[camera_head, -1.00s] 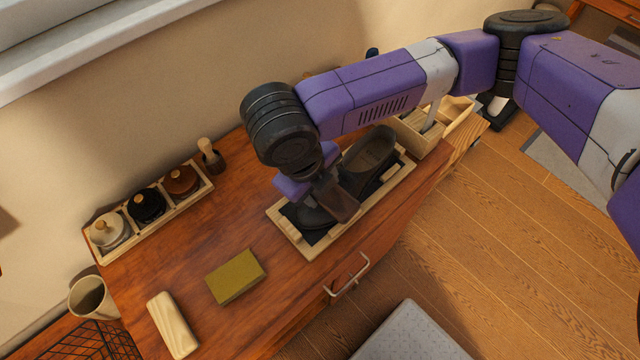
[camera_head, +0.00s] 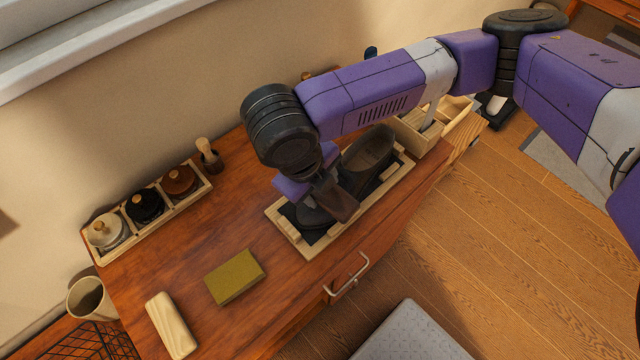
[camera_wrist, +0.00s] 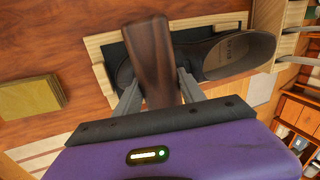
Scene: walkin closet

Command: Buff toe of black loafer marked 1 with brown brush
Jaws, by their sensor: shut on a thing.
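A black loafer (camera_head: 366,152) lies in a pale wooden tray (camera_head: 294,240) with a dark lining, its opening toward the upper right and its toe toward the lower left. It also shows in the wrist view (camera_wrist: 236,56), sole lining facing up. I cannot read a number on it. My gripper (camera_wrist: 157,90) is shut on a brown brush (camera_wrist: 148,52), which also shows in the head view (camera_head: 336,201). The brush is over the toe end of the loafer and hides part of it. Its bristles are hidden, so I cannot tell whether it touches the toe.
A yellow-green block (camera_head: 235,277) and a pale wooden block (camera_head: 172,324) lie on the dresser top. A rack of lidded jars (camera_head: 146,206) and a small upright brush (camera_head: 209,156) stand by the wall. A wooden box (camera_head: 421,138) is beyond the tray. A drawer handle (camera_head: 348,279) sticks out in front.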

